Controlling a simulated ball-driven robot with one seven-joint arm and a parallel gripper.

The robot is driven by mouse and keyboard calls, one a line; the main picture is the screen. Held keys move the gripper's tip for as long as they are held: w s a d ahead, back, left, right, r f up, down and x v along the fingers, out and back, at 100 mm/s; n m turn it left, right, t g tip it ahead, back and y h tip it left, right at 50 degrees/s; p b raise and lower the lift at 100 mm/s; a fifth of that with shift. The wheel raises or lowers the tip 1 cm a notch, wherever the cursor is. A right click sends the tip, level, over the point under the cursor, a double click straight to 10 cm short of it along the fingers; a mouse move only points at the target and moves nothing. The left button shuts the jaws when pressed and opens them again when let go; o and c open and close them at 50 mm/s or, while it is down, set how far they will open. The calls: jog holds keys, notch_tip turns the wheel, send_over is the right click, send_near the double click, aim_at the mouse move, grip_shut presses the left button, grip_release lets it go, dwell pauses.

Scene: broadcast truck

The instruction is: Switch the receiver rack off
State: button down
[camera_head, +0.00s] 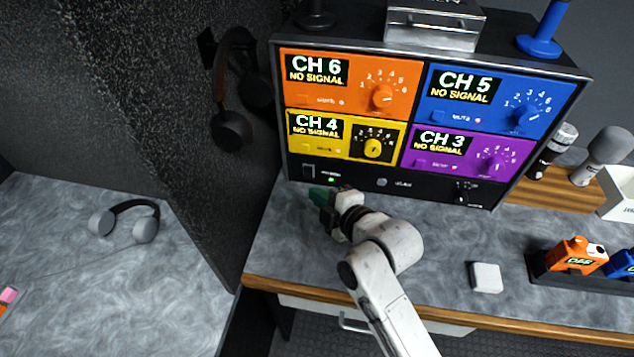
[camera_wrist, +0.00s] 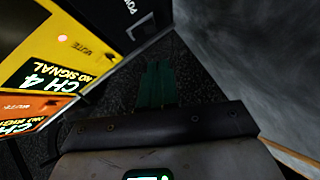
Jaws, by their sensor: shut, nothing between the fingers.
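The receiver rack (camera_head: 350,179) is a black case with orange, blue, yellow and purple channel panels, all reading NO SIGNAL. A black power switch (camera_head: 308,171) sits at the lower left of its front, with a lit green light (camera_head: 331,180) beside it. The wrist view shows the switch (camera_wrist: 141,28) near part of a POWER label. My gripper (camera_head: 317,194) is just below and in front of the rack's lower left corner. Its green fingers (camera_wrist: 155,85) are shut and empty, and look apart from the switch.
A black speckled wall (camera_head: 165,100) stands left of the rack, with dark headphones (camera_head: 232,85) hanging on it. Grey headphones (camera_head: 125,221) lie on the left counter. A white block (camera_head: 486,278) and an orange pack (camera_head: 577,257) in a dark holder are on the right.

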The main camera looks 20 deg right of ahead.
aim_at(310, 179)
jog(key=w, duration=0.1)
jog(key=w+f, duration=0.1)
jog(key=w, duration=0.1)
jog(key=w+d+f, duration=0.1)
jog(key=shift+w+p, duration=0.15)
jog(key=shift+p, duration=0.2)
jog(key=shift+w+d+f, duration=0.25)
jog(key=shift+w+d, duration=0.05)
jog(key=shift+w, duration=0.05)
jog(key=shift+f, duration=0.1)
jog(key=shift+w+d+f+b, duration=0.1)
jog(key=shift+f+b, duration=0.3)
jog(key=shift+b, duration=0.75)
jog(key=shift+w+d+f+n+t+b, duration=0.25)
jog(key=shift+t+b, duration=0.25)
jog(key=shift+b, duration=0.7)
jog(key=shift+s+a+r+p, duration=0.1)
jog(key=shift+a+r+p, duration=0.05)
jog(key=shift+r+p, duration=0.3)
jog(key=shift+a, duration=0.1)
